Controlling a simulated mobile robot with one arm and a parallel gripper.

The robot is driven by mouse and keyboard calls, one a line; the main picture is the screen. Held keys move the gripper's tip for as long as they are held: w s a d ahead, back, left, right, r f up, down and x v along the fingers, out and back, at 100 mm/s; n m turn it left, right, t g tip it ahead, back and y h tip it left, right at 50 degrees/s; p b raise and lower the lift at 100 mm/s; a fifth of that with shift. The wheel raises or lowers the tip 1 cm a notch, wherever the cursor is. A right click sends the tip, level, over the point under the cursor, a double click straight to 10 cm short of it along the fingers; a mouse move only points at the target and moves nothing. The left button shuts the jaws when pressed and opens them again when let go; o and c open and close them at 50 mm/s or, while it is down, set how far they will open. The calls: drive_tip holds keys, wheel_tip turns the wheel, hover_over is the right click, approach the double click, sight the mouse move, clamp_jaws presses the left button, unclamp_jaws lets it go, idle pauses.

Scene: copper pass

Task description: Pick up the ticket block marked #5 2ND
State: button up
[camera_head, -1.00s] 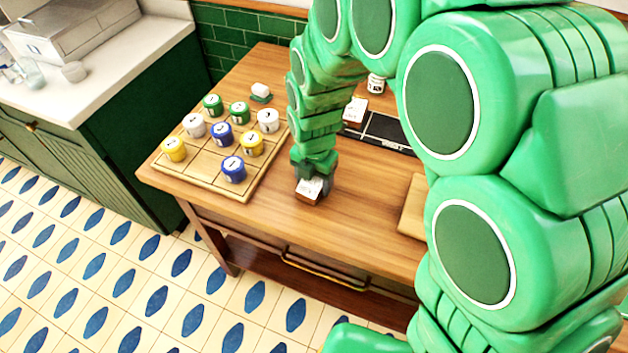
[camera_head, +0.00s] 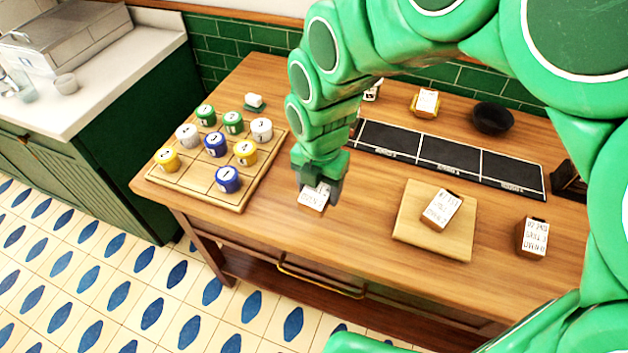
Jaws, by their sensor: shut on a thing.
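My gripper (camera_head: 319,190) is above the front part of the wooden table, left of the middle. It is shut on a ticket block (camera_head: 312,199) with a white printed top, whose print is too small to read. I cannot tell whether the block touches the table. Another ticket block (camera_head: 441,209) lies on a light wooden board to the right. One more ticket block (camera_head: 532,237) stands near the right front edge. A white-topped block (camera_head: 427,102) sits on a yellow base at the back. I cannot read a #5 2ND mark on any of them.
A wooden grid board (camera_head: 249,184) with several coloured tubs stands at the left. A black labelled strip (camera_head: 447,152) with compartments lies behind my gripper, and a black bowl (camera_head: 493,118) is at the back. The wooden board (camera_head: 407,228) is to the right.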

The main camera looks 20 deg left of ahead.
drive_tip(key=s+d+r, duration=0.3)
drive_tip(key=s+d, duration=0.1)
drive_tip(key=s, duration=0.1)
idle(0.3)
